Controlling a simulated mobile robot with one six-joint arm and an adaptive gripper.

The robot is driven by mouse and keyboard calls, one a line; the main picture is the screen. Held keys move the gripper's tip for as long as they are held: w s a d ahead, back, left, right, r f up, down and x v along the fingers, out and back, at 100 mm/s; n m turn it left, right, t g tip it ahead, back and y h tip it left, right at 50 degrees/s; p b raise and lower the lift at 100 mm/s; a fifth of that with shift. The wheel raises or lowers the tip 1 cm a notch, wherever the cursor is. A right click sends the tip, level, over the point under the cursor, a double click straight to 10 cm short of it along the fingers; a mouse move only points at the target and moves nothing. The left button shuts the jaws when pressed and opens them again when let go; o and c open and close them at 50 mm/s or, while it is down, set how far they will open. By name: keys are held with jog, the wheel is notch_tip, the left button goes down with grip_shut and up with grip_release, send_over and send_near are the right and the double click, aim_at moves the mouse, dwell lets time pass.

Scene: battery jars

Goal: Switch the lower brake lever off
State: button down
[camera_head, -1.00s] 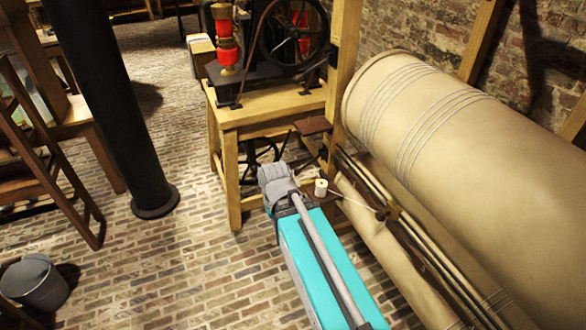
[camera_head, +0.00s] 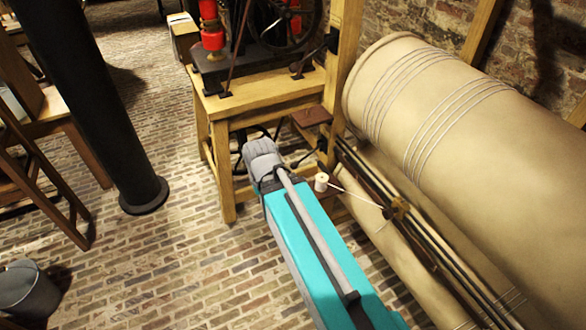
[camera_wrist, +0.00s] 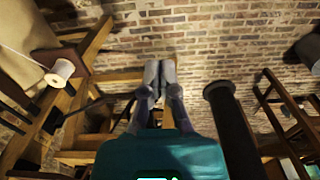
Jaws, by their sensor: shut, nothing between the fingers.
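A second dark knobbed lever (camera_head: 297,68) stands higher, at the stand's top. In the wrist view my gripper (camera_wrist: 157,72) is shut and empty, its grey fingers together over the brick floor. In the head view my arm's grey end is in front of the stand, left of the low knob and apart from it; the fingers are hidden there.
The wooden stand (camera_head: 255,103) carries a wheel machine with red parts. A large tan roller (camera_head: 430,110) fills the right. A white spool (camera_head: 321,182) with a cord is close right of my arm.

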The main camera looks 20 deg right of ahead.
jog(key=w+d+f+n+h+b, duration=0.5)
jog(key=f+b, duration=0.3)
jog(key=b, duration=0.3)
jog(key=w+d+f+n+h+b, duration=0.2)
jog(key=w+d+f+h+b, duration=0.25)
jog(key=w+f+b, duration=0.4)
jog(key=w+d+f+n+t+h+b, duration=0.2)
jog(key=w+f+n+h+b, duration=0.7)
jog(key=b, duration=1.8)
jog(key=w+h, duration=0.1)
jog(key=w, duration=0.3)
jog(key=shift+d+t, duration=0.35)
jog(key=shift+t, duration=0.05)
jog(key=shift+d, duration=0.15)
jog(key=d+r+p, duration=0.4)
jog(key=d+r, duration=0.1)
jog(key=d, duration=0.3)
jog(key=shift+p, duration=0.35)
